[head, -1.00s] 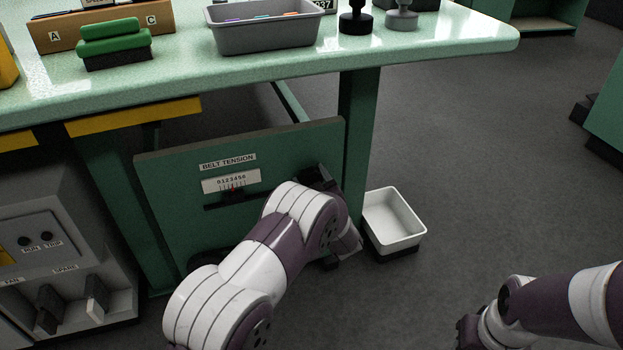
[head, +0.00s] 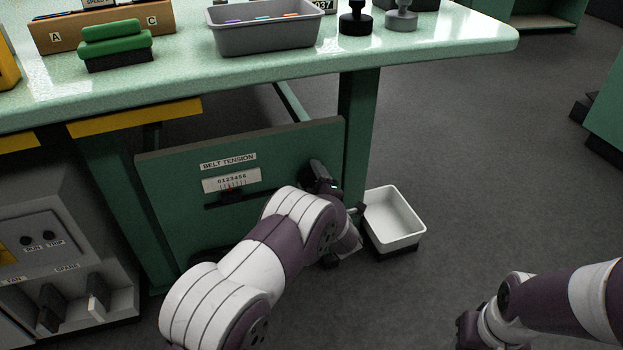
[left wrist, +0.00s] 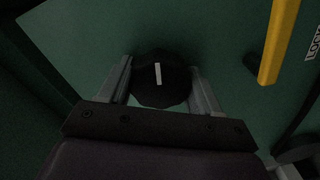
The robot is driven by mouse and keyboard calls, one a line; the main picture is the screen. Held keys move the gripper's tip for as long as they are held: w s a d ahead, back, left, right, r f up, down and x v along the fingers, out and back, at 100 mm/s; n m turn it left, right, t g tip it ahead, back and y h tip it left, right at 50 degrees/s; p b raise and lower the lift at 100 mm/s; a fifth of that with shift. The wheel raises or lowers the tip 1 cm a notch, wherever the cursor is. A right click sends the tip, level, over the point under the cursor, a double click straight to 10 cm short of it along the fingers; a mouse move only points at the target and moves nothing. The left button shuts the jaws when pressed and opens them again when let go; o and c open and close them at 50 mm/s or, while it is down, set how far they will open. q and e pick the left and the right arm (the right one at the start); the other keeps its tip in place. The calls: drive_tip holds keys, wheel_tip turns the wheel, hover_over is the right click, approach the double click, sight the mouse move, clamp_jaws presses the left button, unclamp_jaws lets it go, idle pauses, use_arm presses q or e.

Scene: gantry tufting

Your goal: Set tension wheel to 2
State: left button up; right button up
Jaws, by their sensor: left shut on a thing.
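The belt tension panel (head: 165,200) is green and stands under the bench. Its scale (head: 231,179) reads 0 to 6, and the small red pointer (head: 229,188) appears near the 2; it is too small to read exactly. In the left wrist view, a dark round wheel (left wrist: 172,93) with a white mark sits between the two fingers of my left gripper (left wrist: 160,72). The fingers are shut on its sides. In the head view my left arm hides the wheel. My right gripper (head: 466,332) is at the lower right, away from the panel, its jaws unclear.
A yellow bar (left wrist: 280,40) is right of the wheel, beside a label reading LOCK (left wrist: 314,45). A white bin (head: 393,217) stands right of the bench leg (head: 357,140). A grey switch box (head: 45,240) is at left. The floor at right is clear.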

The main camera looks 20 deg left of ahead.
use_arm(q)
drive_tip(key=shift+f, duration=0.1)
idle(0.3)
drive_tip(key=o, duration=1)
drive_tip(key=shift+s+d, duration=0.1)
drive_tip(key=p+v, duration=0.2)
drive_tip(key=r+p+v, duration=0.1)
drive_tip(key=p+v, duration=0.1)
drive_tip(key=v, duration=0.1)
drive_tip(key=shift+s+d, duration=0.1)
drive_tip(key=p, duration=0.3)
approach(313, 179)
drive_tip(key=v, duration=0.2)
drive_tip(key=shift+f, duration=0.45)
